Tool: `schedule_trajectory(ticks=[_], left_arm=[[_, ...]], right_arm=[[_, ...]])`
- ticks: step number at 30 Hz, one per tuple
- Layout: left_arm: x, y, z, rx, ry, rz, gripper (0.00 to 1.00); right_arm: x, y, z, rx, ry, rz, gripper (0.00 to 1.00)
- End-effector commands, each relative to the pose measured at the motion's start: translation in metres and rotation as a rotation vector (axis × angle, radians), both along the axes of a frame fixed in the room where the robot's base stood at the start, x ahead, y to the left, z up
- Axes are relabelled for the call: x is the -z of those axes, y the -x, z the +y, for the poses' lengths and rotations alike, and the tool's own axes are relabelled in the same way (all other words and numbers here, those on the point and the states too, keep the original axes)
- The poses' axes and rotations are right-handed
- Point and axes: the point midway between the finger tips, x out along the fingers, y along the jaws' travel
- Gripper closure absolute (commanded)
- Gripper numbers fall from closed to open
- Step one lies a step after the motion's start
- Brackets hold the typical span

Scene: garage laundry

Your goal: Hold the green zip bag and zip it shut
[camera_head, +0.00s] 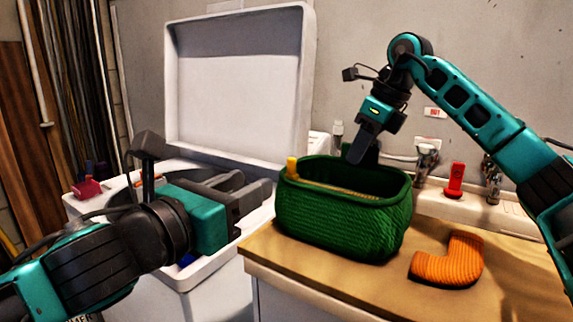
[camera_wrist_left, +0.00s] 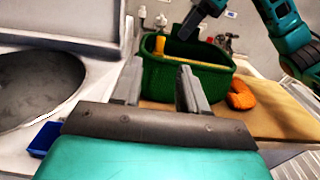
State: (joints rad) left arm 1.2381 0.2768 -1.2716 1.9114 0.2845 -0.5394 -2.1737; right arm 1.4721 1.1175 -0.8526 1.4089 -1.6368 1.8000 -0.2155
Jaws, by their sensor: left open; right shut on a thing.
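The green zip bag (camera_head: 345,219) stands upright on the wooden counter with its top open. A yellow zip pull (camera_head: 292,168) stands at its left rim, and a yellowish zip line runs along the opening. My right gripper (camera_head: 358,154) points down at the bag's back rim and is shut on it. My left gripper (camera_head: 255,192) is open and empty, just left of the bag, its fingers pointing toward it. In the left wrist view the bag (camera_wrist_left: 190,78) lies ahead, beyond and between the open fingers. The bag's inside is mostly hidden.
An orange ribbed bent piece (camera_head: 450,262) lies on the counter (camera_head: 520,275) right of the bag. A white washer with raised lid (camera_head: 240,85) stands at the left. A sink with taps (camera_head: 427,155) and a red item (camera_head: 456,180) are behind.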

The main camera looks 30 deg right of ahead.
Motion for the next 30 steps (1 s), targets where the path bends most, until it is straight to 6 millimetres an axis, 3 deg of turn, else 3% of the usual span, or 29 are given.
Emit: schedule_trajectory(ticks=[15, 22, 30], left_arm=[[-0.001, -0.038, -0.077, 0.002, 0.005, 0.005, 0.57], [-0.001, -0.047, -0.093, 0.002, 0.005, 0.004, 0.57], [-0.001, -0.049, -0.096, 0.001, 0.005, 0.004, 0.57]], right_arm=[[-0.001, 0.0, 0.0, 0.0, -0.001, -0.002, 1.0], [-0.001, 0.0, 0.0, 0.0, -0.001, -0.002, 1.0], [-0.001, 0.0, 0.0, 0.0, -0.001, -0.002, 1.0]])
